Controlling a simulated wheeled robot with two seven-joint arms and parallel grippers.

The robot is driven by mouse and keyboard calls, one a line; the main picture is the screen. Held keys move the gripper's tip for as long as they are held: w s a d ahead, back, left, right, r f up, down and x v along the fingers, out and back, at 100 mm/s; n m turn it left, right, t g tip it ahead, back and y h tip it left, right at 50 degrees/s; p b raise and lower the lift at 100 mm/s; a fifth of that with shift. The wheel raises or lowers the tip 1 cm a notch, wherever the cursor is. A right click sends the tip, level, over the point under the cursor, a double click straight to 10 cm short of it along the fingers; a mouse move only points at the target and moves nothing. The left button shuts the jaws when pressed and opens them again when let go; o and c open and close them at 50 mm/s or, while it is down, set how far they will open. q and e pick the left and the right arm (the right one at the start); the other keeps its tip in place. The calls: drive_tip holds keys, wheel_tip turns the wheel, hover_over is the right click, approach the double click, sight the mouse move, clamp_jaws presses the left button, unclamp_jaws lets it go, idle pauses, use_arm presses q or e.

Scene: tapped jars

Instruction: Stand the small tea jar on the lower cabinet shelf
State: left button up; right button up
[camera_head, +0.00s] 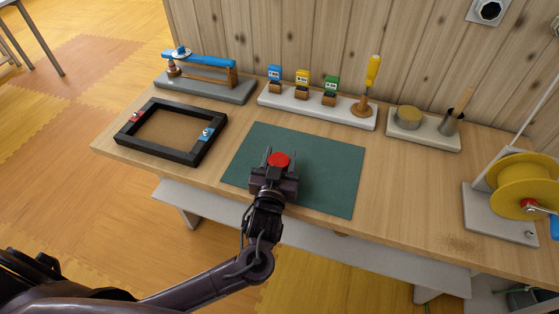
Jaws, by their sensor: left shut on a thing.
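My left gripper (280,166) is over the green mat (335,165) on the workbench, near the mat's left half. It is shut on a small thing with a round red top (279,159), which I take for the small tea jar. The gripper hides the thing's sides and base, so I cannot tell whether it touches the mat. No cabinet can be made out. A pale board (330,252) runs low under the bench's front edge; I cannot tell whether it is a shelf. My right gripper is not in view.
A black-framed tray (183,156) lies left of the mat. Along the back stand a blue-topped device (205,62), a white rack (290,97) with coloured tags, a yellow-handled tool (373,70) and a grey holder (430,134). A yellow spool (522,185) stands at the right.

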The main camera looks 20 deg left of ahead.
sight(280, 155)
use_arm(q)
wheel_tip(280, 155, up, 20)
drive_tip(key=s+a+f+m+h, duration=0.1)
drive_tip(key=s+a+f, duration=0.3)
drive_tip(key=s+f, duration=1)
drive_tip(key=shift+s+h, duration=0.35)
drive_tip(key=shift+h, duration=0.25)
drive_tip(key=shift+f+m, duration=0.1)
drive_tip(key=shift+m, duration=0.2)
drive_tip(key=shift+a, duration=0.15)
